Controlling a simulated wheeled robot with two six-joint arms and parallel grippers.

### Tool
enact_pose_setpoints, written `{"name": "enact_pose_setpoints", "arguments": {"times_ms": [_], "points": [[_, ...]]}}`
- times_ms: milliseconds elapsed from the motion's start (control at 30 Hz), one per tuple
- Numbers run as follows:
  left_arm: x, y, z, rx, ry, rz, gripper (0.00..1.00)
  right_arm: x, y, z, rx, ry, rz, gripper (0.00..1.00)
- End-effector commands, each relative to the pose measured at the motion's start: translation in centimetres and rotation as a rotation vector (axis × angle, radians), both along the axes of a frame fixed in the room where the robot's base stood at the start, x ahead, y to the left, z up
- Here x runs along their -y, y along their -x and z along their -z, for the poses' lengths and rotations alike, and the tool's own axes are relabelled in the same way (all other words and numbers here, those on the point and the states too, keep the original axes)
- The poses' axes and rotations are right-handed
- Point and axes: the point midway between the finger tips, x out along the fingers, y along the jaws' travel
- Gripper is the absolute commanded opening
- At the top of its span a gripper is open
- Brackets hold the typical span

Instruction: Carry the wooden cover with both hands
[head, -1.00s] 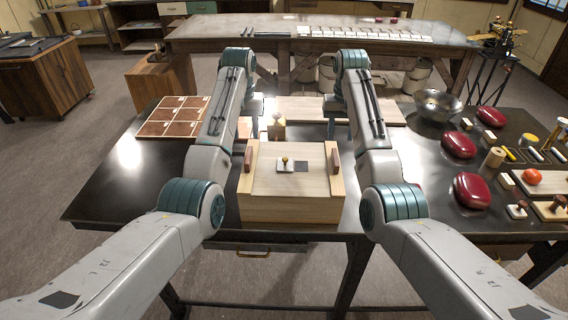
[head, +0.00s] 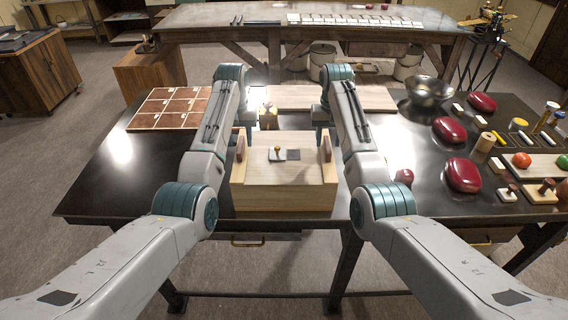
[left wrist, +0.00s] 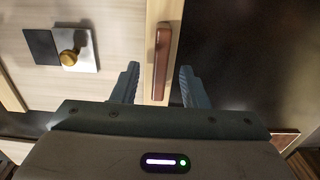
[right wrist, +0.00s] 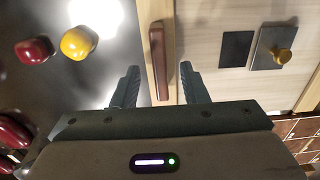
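The pale wooden cover (head: 300,175) lies on top of a wooden box (head: 285,200) at the front of the black table. It has a brown handle at each side, the left one (head: 241,148) and the right one (head: 326,150). My left gripper (left wrist: 159,72) is open, its fingers on either side of the left handle with gaps showing. My right gripper (right wrist: 160,74) is open the same way around the right handle. Both reach in from the far side; the arms partly hide them in the head view. A small knob on a grey plate (head: 277,152) sits mid-cover.
A pale board (head: 370,98) lies behind the box and a brown tiled tray (head: 170,107) at back left. Red lidded dishes (head: 463,174), a metal bowl (head: 430,90) and small items crowd the right. The table (head: 110,185) is clear left of the box.

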Motion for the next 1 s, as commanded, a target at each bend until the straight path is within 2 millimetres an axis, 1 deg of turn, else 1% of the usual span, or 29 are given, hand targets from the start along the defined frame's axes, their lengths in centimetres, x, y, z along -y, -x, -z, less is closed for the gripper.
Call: {"name": "enact_pose_setpoints", "arguments": {"times_ms": [33, 200, 333, 567, 600, 667, 700, 800, 1000], "points": [[0.0, 0.1, 0.8, -0.003, 0.000, 0.000, 0.40, 0.0, 0.0, 0.8, -0.002, 0.000, 0.000, 0.40], [0.0, 0.0, 2.3, -0.001, 0.000, 0.000, 0.40, 0.0, 0.0, 2.3, 0.000, 0.000, 0.000, 0.40], [0.0, 0.0, 2.7, 0.001, 0.000, 0.000, 0.40, 0.0, 0.0, 2.7, 0.001, 0.000, 0.000, 0.40], [0.0, 0.0, 2.7, 0.000, 0.000, 0.000, 0.40, 0.0, 0.0, 2.7, 0.001, 0.000, 0.000, 0.40], [0.0, 0.0, 2.7, 0.000, 0.000, 0.000, 0.36, 0.0, 0.0, 2.7, 0.001, 0.000, 0.000, 0.36], [0.0, 0.0, 2.7, 0.000, 0.000, 0.000, 0.24, 0.0, 0.0, 2.7, 0.001, 0.000, 0.000, 0.24], [0.0, 0.0, 2.7, 0.000, 0.000, 0.000, 0.16, 0.0, 0.0, 2.7, 0.001, 0.000, 0.000, 0.16], [0.0, 0.0, 2.7, 0.000, 0.000, 0.000, 0.00, 0.0, 0.0, 2.7, 0.001, 0.000, 0.000, 0.00], [0.0, 0.0, 2.7, 0.001, 0.000, 0.000, 0.00, 0.0, 0.0, 2.7, 0.001, 0.000, 0.000, 0.00]]}}
